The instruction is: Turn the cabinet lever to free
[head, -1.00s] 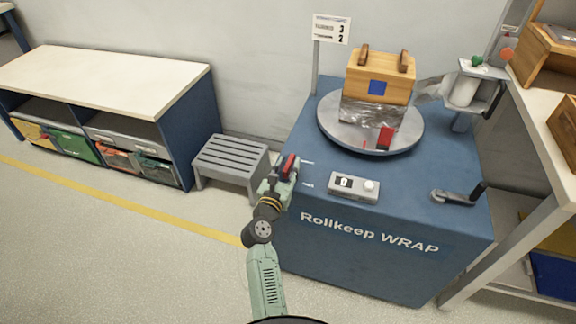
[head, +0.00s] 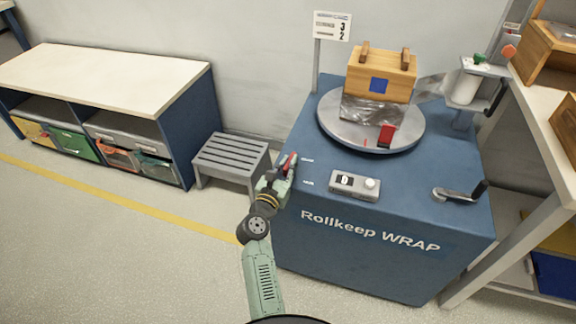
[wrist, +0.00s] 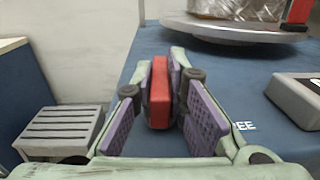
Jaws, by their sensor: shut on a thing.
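The cabinet lever has a red handle (head: 290,163) at the left edge of the blue cabinet top (head: 420,170). In the wrist view the red handle (wrist: 159,95) stands between the purple pads of my gripper (wrist: 168,100), which is shut on it. My gripper (head: 281,177) covers the lower part of the lever in the head view. Two small white labels lie beside the lever. The wrist view shows the letters "EE" of one label (wrist: 246,126) right of my gripper. The lever's pivot is hidden.
A round turntable (head: 335,132) carries a wooden box (head: 380,75) partly wrapped in film. A control box (head: 354,186) and a crank (head: 458,194) are on the cabinet. A grey stool (head: 231,157) stands left of the cabinet. Open floor lies in front.

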